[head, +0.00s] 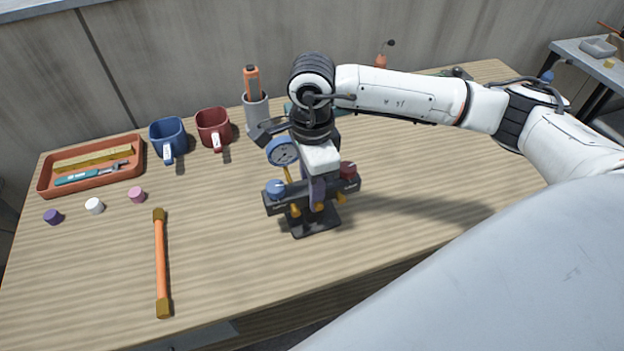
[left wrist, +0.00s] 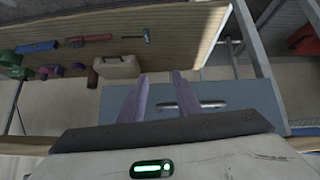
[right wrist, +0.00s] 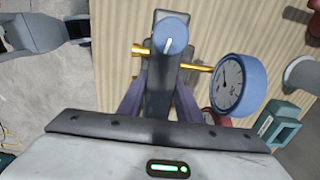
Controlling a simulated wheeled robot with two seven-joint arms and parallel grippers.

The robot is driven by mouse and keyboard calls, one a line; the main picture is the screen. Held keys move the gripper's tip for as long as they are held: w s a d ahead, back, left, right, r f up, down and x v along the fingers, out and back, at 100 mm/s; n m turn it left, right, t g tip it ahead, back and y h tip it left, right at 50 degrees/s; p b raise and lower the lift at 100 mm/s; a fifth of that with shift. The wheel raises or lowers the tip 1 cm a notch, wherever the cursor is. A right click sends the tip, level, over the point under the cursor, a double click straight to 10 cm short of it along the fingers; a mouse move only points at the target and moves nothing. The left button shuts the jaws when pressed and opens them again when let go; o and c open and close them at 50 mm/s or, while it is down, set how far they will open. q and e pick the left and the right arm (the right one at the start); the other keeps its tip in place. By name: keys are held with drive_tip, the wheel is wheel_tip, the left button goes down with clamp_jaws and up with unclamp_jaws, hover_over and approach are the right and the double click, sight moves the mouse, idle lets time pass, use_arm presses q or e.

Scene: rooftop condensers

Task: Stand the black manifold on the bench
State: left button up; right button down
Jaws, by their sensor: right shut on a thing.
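The black manifold (head: 335,193) is upright over the middle of the bench (head: 230,260), its flat foot (head: 315,224) low over the wood. I cannot tell whether the foot touches. It carries a blue knob (head: 275,188), a red knob (head: 348,170), a blue-rimmed gauge (head: 283,151) and brass fittings. My right gripper (head: 317,190) reaches down from above and is shut on its black body. In the right wrist view the manifold (right wrist: 160,90) sits between the purple fingers, beside the gauge (right wrist: 230,85). My left gripper (left wrist: 162,95) is open and empty, outside the head view.
An orange bar with brass ends (head: 161,260) lies left of the manifold. Farther left are several small caps (head: 136,195) and an orange tray (head: 75,185). Behind stand a blue mug (head: 167,137), a red mug (head: 213,128) and a grey cup (head: 256,115). The bench right of the manifold is clear.

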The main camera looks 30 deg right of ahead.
drive_tip(key=shift+w, duration=0.1)
drive_tip(key=c, duration=1.7)
unclamp_jaws()
drive_tip(key=shift+f, duration=0.1)
drive_tip(key=o, duration=0.4)
wheel_tip(320, 180, up, 12)
drive_tip(key=shift+r+b, duration=0.2)
drive_tip(key=shift+b, duration=0.4)
